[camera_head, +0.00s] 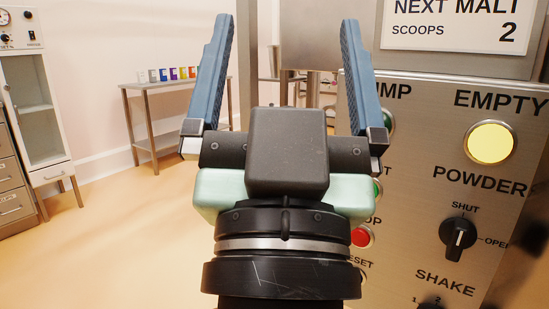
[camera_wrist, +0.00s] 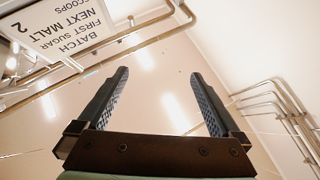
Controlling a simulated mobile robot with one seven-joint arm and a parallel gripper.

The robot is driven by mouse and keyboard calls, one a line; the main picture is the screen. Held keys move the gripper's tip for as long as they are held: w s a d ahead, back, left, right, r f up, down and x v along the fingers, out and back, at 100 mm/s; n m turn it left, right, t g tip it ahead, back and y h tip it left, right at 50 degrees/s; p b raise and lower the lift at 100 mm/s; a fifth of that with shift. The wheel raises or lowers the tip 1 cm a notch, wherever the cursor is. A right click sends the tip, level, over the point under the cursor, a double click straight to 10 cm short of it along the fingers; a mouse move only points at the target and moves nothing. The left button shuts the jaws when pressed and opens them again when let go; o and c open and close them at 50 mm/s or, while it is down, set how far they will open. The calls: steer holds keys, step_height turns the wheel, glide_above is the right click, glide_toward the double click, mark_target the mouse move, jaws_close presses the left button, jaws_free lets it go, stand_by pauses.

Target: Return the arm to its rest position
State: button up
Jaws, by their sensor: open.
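My gripper (camera_head: 284,75) is raised in the middle of the head view, with its two blue fingers spread wide apart and nothing between them. It points upward in front of the hopper's control panel and hides part of it. In the wrist view my gripper (camera_wrist: 163,95) is also open and empty, with the ceiling and its lights behind the fingers.
A sign (camera_head: 455,22) is above. A side table (camera_head: 170,85) and white cabinet (camera_head: 35,110) stand far left. The left floor is clear.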

step_height(320, 180, up, 41)
steer(key=s+a+n+t+y+p, duration=0.1)
steer(key=s+p, duration=0.1)
steer(key=p, duration=3.6)
steer(key=shift+s+f, duration=0.1)
